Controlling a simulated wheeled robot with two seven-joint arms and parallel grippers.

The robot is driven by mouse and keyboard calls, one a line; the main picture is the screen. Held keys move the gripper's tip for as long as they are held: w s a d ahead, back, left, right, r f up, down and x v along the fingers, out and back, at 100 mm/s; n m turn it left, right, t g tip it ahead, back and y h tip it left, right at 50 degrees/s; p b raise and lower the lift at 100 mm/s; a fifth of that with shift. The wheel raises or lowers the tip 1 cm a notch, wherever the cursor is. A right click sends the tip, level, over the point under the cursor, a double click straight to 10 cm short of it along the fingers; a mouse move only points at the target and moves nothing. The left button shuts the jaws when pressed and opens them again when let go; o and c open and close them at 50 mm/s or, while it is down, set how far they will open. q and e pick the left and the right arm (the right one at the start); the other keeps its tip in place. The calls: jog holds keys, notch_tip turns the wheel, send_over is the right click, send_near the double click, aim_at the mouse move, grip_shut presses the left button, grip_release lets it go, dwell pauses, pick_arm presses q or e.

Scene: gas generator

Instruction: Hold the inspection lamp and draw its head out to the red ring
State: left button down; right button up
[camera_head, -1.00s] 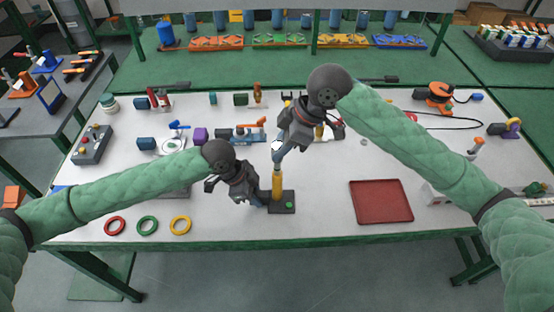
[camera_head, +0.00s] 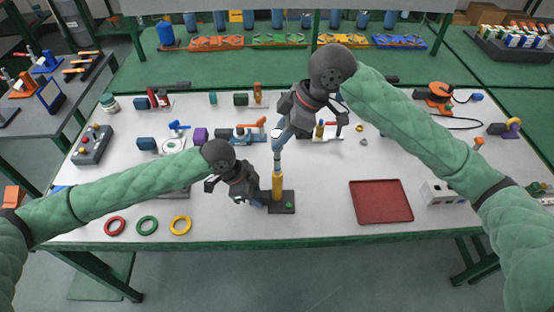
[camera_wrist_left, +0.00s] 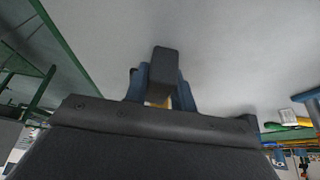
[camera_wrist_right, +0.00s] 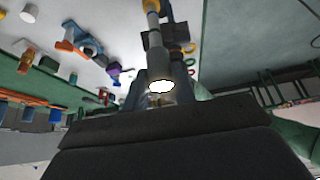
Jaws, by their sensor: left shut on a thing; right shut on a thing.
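The inspection lamp has a yellow handle (camera_head: 278,187) standing upright on a dark base plate (camera_head: 287,208) at the table's front middle. A thin grey stem (camera_head: 277,160) rises from it to the lamp head, whose lit white face shows in the right wrist view (camera_wrist_right: 161,87). My left gripper (camera_head: 262,202) is shut on the lamp low down; in the left wrist view a dark block (camera_wrist_left: 164,64) hides most of the yellow handle. My right gripper (camera_head: 277,138) is shut on the lamp head above the handle. I cannot make out a red ring on the stem.
Red (camera_head: 115,226), green (camera_head: 147,225) and yellow (camera_head: 181,225) rings lie at the front left. A red tray (camera_head: 381,202) lies to the right of the lamp. Several tools and fittings stand behind. The table between lamp and tray is clear.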

jog(key=shift+r, duration=1.1)
jog(key=o, duration=0.9)
jog(key=shift+o, duration=0.2)
jog(key=shift+r, duration=3.45)
